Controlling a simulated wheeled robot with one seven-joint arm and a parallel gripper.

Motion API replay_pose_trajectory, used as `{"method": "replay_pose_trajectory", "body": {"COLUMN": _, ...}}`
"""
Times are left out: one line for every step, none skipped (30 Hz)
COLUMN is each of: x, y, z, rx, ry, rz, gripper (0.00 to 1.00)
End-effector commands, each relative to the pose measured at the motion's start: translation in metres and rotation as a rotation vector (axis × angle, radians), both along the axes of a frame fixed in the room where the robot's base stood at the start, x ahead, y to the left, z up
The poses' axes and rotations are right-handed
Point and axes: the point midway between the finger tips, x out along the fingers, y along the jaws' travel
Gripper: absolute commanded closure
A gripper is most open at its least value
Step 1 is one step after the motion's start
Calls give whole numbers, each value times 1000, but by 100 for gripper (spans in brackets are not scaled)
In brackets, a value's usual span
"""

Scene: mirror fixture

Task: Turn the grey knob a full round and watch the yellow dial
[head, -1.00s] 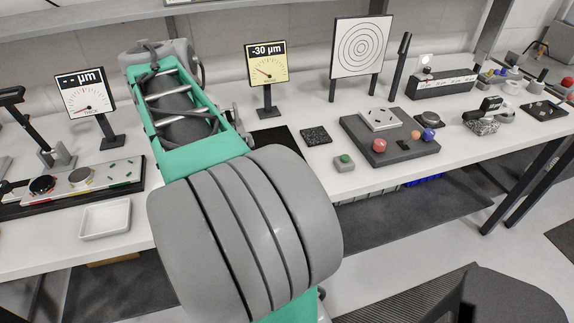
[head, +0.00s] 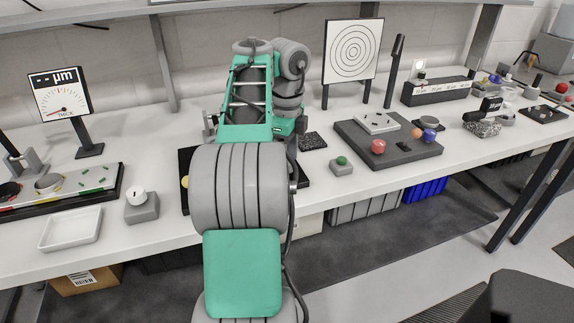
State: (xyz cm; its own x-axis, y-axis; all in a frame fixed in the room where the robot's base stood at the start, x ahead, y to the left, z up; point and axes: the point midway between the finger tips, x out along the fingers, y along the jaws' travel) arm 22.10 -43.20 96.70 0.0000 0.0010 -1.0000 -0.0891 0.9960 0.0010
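The yellow dial does not show now; my arm (head: 238,190) covers the middle of the bench where it stood. I cannot make out a grey knob for sure. A dark plate (head: 188,165) shows partly behind my arm, with a small yellow spot (head: 184,182) at its left; the rest of the plate is hidden. A small grey block (head: 142,210) with a white round cap stands left of the plate, apart from my arm.
A white-faced dial (head: 61,97) reading "-- µm" stands at the left, behind a black tray (head: 110,188) of small parts. A white dish (head: 72,229) lies in front. A green-button box (head: 341,165) and a dark board (head: 385,155) with balls lie right of my arm.

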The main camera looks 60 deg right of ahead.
Motion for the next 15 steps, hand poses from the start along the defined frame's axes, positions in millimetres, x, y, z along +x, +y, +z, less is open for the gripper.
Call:
{"method": "replay_pose_trajectory", "body": {"x": 0, "y": 0, "z": 1, "rx": -1, "ry": 0, "rz": 0, "gripper": 43}}
{"method": "replay_pose_trajectory", "body": {"x": 0, "y": 0, "z": 2, "rx": -1, "ry": 0, "rz": 0, "gripper": 43}}
{"method": "replay_pose_trajectory", "body": {"x": 0, "y": 0, "z": 2, "rx": -1, "ry": 0, "rz": 1, "gripper": 43}}
{"method": "replay_pose_trajectory", "body": {"x": 0, "y": 0, "z": 2, "rx": -1, "ry": 0, "rz": 1, "gripper": 43}}
{"method": "replay_pose_trajectory", "body": {"x": 0, "y": 0, "z": 2, "rx": -1, "ry": 0, "rz": 1, "gripper": 44}}
{"method": "replay_pose_trajectory", "body": {"x": 0, "y": 0, "z": 2, "rx": -1, "ry": 0, "rz": 1, "gripper": 48}}
{"method": "replay_pose_trajectory", "body": {"x": 0, "y": 0, "z": 2, "rx": -1, "ry": 0, "rz": 1, "gripper": 50}}
{"method": "replay_pose_trajectory", "body": {"x": 0, "y": 0, "z": 2, "rx": -1, "ry": 0, "rz": 1, "gripper": 53}}
{"method": "replay_pose_trajectory", "body": {"x": 0, "y": 0, "z": 2, "rx": -1, "ry": 0, "rz": 1, "gripper": 56}}
{"method": "replay_pose_trajectory", "body": {"x": 0, "y": 0, "z": 2, "rx": -1, "ry": 0, "rz": 1, "gripper": 58}}
{"method": "replay_pose_trajectory", "body": {"x": 0, "y": 0, "z": 2, "rx": -1, "ry": 0, "rz": 1, "gripper": 61}}
{"method": "replay_pose_trajectory", "body": {"x": 0, "y": 0, "z": 2, "rx": -1, "ry": 0, "rz": 1, "gripper": 64}}
{"method": "replay_pose_trajectory", "body": {"x": 0, "y": 0, "z": 2, "rx": -1, "ry": 0, "rz": 1, "gripper": 66}}
{"method": "replay_pose_trajectory", "body": {"x": 0, "y": 0, "z": 2, "rx": -1, "ry": 0, "rz": 2, "gripper": 69}}
{"method": "replay_pose_trajectory", "body": {"x": 0, "y": 0, "z": 2, "rx": -1, "ry": 0, "rz": 2, "gripper": 72}}
